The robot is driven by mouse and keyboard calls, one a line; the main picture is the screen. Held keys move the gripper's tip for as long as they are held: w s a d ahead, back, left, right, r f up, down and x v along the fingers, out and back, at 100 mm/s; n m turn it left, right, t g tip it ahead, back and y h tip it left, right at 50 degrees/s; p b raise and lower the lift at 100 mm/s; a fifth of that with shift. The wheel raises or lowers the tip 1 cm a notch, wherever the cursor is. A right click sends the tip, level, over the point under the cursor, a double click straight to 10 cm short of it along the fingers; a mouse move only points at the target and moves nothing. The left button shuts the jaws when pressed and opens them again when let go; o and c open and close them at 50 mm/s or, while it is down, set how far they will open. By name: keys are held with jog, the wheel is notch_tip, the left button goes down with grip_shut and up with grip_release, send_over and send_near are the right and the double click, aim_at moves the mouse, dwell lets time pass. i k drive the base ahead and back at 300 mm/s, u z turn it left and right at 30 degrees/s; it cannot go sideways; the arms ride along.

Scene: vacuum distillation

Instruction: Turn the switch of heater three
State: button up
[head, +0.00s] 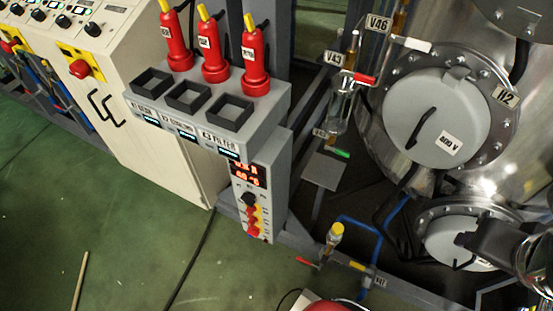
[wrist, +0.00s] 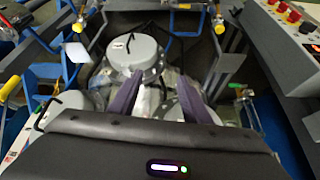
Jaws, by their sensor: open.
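A narrow grey panel (head: 239,205) stands at the centre of the head view. It has a red lit display (head: 250,175), a black knob (head: 249,199) and red and yellow controls (head: 252,218) below. I cannot read which control, if any, is marked heater three. A round grey cover labelled 400 V (head: 425,115) is bolted to the steel vessel at the right. A similar grey cover (wrist: 131,50) shows in the wrist view. My gripper (wrist: 160,88) is open there, its two purple fingers apart with nothing held, pointing toward the vessel.
Three red bottles (head: 213,58) stand behind square holders on the grey shelf (head: 188,97). A beige console (head: 125,80) with dials and a red button is at left. Valves, glassware and blue pipes (head: 370,240) crowd the right. Green floor (head: 110,230) is largely clear at lower left.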

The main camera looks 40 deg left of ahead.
aim_at(255, 232)
jog(key=u, duration=1.8)
